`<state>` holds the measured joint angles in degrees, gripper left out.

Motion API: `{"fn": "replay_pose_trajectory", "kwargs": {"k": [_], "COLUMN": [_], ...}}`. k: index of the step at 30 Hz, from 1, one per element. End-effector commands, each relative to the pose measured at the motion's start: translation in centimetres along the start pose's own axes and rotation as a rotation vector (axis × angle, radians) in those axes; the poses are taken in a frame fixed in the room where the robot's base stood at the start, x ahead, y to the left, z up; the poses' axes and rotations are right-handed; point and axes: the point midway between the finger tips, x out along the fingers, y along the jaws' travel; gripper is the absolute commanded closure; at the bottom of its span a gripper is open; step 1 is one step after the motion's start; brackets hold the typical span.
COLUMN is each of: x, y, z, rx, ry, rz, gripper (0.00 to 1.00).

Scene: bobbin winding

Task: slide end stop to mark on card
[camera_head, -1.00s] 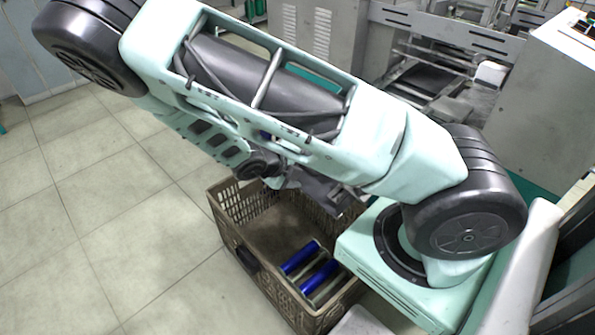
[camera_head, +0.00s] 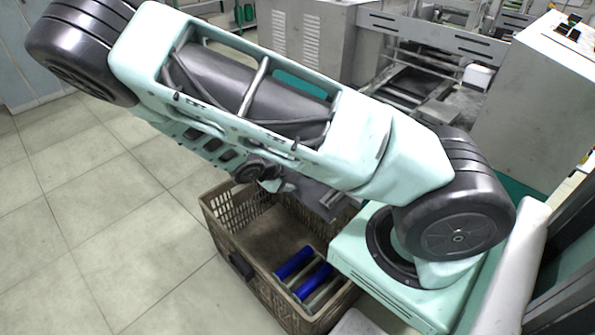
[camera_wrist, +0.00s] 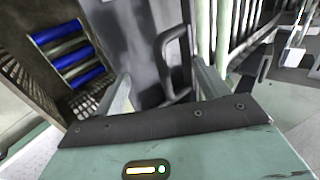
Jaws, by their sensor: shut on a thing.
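In the wrist view my gripper (camera_wrist: 164,84) has its two pale fingers on either side of a dark grey part with a black loop handle (camera_wrist: 174,62). This part appears to be the end stop, and the fingers are closed on it. The exact contact is hard to see. Pale upright bars (camera_wrist: 222,35) stand just right of it. I cannot make out the card or its mark in either view. In the head view my arm hides the gripper and the part it holds.
A brown slatted crate (camera_head: 213,224) stands on the tiled floor below my arm. It holds blue rolls (camera_head: 294,262), also seen at the left of the wrist view (camera_wrist: 82,76). Grey machinery (camera_head: 300,40) fills the back. Open floor (camera_head: 100,225) lies to the left.

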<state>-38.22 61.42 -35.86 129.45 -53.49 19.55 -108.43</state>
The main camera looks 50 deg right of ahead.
Motion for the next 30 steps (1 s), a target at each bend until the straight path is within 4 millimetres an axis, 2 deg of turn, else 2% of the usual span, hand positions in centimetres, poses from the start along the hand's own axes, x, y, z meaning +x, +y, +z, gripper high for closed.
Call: {"fn": "replay_pose_trajectory", "kwargs": {"k": [21, 30], "x": [-6.8, -7.8], "y": [-0.3, 0.0], "z": [0.0, 0.0], "rx": [-0.002, -0.001], "ry": [-0.002, -0.002], "rz": [0.002, 0.001], "gripper": [0.36, 0.36]}}
